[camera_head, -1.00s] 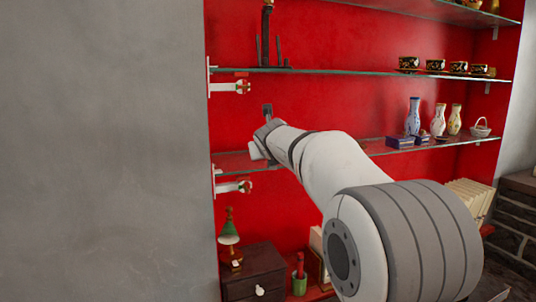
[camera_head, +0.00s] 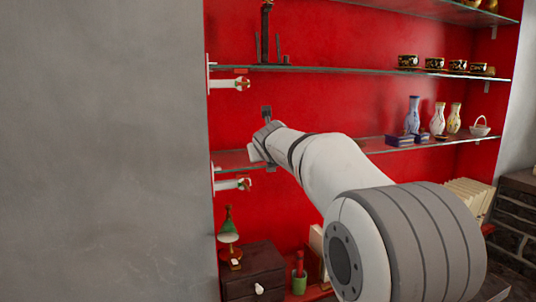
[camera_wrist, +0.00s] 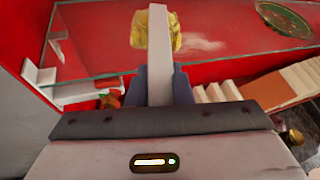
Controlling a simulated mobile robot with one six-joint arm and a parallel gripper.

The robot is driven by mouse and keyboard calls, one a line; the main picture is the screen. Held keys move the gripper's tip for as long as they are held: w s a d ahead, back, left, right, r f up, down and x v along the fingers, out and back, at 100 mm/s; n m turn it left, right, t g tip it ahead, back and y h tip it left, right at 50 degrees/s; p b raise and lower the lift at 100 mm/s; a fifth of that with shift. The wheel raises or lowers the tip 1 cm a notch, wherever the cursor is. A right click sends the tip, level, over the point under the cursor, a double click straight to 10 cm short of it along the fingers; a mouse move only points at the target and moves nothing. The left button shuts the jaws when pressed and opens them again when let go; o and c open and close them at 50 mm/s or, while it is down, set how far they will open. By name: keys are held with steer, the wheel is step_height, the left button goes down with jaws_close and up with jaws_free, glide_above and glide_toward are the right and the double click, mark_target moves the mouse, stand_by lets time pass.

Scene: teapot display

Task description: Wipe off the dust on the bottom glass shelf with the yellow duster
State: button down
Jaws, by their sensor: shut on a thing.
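The yellow duster (camera_wrist: 173,30) shows at the top of the wrist view, at the far end of a pale handle (camera_wrist: 158,60). My gripper (camera_wrist: 159,88) is shut on that handle. The duster head is over the glass shelf (camera_wrist: 110,45); I cannot tell whether it touches the glass. A pale dust smear (camera_wrist: 203,44) lies on the glass just right of the duster head. In the head view the bottom glass shelf (camera_head: 228,161) is partly behind my arm, with my gripper (camera_head: 258,152) at its left part. The duster head is not discernible there.
On this shelf, vases (camera_head: 413,115) and small boxes (camera_head: 400,140) stand to the right; a round green-rimmed plate (camera_wrist: 283,17) shows in the wrist view. White brackets (camera_head: 234,184) are at the left.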

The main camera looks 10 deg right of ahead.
steer(key=shift+f+b, duration=0.55)
steer(key=shift+f, duration=0.4)
steer(key=d+p, duration=0.3)
steer(key=p, duration=0.1)
steer(key=shift+w+d+p, duration=0.3)
steer(key=shift+w+d, duration=0.05)
steer(key=d, duration=0.3)
steer(key=shift+w+d+p, duration=0.15)
steer(key=shift+w+p, duration=0.15)
steer(key=shift+p, duration=0.05)
